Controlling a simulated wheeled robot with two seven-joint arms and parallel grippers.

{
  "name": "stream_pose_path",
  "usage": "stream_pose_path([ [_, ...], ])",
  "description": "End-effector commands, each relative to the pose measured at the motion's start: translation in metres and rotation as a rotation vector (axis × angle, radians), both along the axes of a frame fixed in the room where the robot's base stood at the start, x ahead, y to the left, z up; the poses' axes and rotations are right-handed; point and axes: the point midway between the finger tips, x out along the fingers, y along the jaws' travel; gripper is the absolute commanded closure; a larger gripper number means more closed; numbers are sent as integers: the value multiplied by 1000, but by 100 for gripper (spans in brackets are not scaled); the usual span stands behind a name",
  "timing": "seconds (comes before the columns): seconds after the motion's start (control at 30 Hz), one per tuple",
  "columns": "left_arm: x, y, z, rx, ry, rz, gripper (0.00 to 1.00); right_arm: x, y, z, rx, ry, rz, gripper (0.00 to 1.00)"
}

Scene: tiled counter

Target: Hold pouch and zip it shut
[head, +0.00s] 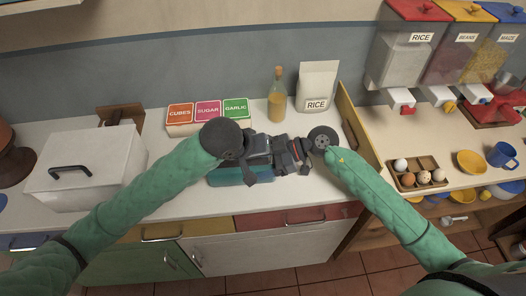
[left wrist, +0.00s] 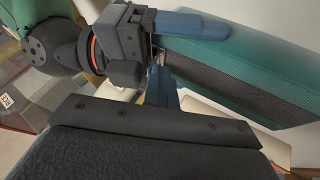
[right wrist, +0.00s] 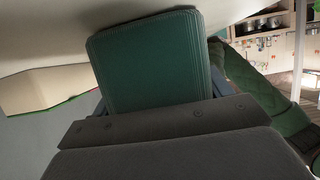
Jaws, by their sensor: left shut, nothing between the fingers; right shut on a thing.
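In the left wrist view the pouch (left wrist: 205,58) shows a teal face and a dark grey band. In the right wrist view its teal stitched face (right wrist: 150,62) stands up beyond my right gripper. My right gripper (head: 281,160) is shut on the pouch. My left gripper (head: 251,177) is shut and empty close beside it; its blue fingers (left wrist: 164,86) show in the left wrist view, near the pouch. I cannot make out the zip's pull or how far the zip is closed.
A white box with a black handle (head: 84,173) stands at the left. Behind are the cubes, sugar and garlic boxes (head: 208,112), an oil bottle (head: 277,104) and a rice bag (head: 317,88). A wooden divider (head: 347,115) and egg tray (head: 431,184) are at the right.

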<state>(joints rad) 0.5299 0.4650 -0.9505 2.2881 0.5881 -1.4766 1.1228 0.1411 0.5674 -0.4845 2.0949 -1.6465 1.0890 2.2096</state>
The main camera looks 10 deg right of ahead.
Motion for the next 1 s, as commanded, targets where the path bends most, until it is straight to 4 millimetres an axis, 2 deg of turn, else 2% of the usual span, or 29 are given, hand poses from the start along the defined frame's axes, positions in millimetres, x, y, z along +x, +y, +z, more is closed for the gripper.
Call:
stream_pose_path([
  [0.27, 2, 41, -1, 3, 1, 3, 100, 0, 0, 0, 0, 0, 0, 46],
  [0.3, -2, 43, 8, 0, -3, 2, 100, 0, 0, 0, 0, 0, 0, 46],
  [0.6, -22, 70, 55, 1, -2, 2, 100, 0, 0, 0, 0, 0, -1, 46],
  [0.8, -31, 81, 73, 2, -1, 1, 100, 0, 0, 0, 0, 0, -1, 46],
  [1.0, -34, 85, 79, 1, 0, 2, 100, 0, 0, 0, 0, 0, 0, 46],
])
